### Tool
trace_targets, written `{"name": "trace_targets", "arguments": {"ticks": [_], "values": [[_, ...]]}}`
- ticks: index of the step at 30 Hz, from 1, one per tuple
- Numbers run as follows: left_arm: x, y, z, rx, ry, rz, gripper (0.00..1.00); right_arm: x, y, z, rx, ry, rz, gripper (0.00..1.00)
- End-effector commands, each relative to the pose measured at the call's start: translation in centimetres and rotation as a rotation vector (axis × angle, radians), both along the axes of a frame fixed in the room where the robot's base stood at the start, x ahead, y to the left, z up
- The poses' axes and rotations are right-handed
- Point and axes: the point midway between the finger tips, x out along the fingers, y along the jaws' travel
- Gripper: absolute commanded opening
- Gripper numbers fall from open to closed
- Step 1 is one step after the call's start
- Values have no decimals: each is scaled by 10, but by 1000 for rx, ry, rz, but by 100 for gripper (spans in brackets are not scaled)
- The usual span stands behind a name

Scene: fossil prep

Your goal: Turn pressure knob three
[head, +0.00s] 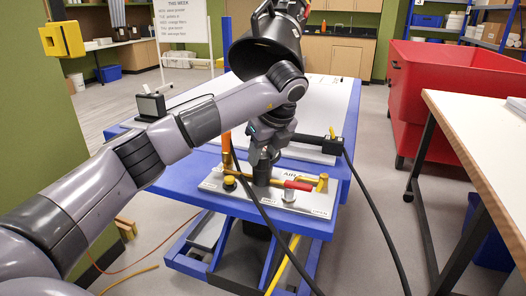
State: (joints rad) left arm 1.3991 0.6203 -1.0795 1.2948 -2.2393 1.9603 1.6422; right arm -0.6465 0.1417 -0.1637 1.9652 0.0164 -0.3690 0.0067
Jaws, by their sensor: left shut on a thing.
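A pale panel (215,182) marked "AIR" lies on the near end of the blue table. A dark upright knob (262,176) stands on the panel, directly under my left gripper (264,158). The gripper points down and is shut on the knob's top; its fingers partly hide it. A smaller dark knob (230,184) stands to the left, and a grey knob (289,195) to the right near the front edge. I cannot read which knob is number three. My right gripper is not in view.
A yellow pipe with a red handle (298,185) crosses the panel's right side. Black cables hang over the blue table's (170,170) near edge. A red bin (450,85) and a pale-topped table (480,130) stand at the right.

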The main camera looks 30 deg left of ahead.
Motion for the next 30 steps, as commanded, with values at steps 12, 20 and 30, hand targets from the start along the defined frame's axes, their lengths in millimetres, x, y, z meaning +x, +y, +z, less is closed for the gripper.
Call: {"name": "trace_targets", "arguments": {"ticks": [12, 20, 30], "values": [[1, 0, 2, -1, -4, 57, 12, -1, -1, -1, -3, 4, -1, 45], [1, 0, 2, -1, -5, 55, 46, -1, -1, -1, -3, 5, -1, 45], [1, 0, 1, -1, -2, 54, 68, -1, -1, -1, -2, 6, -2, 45]]}}
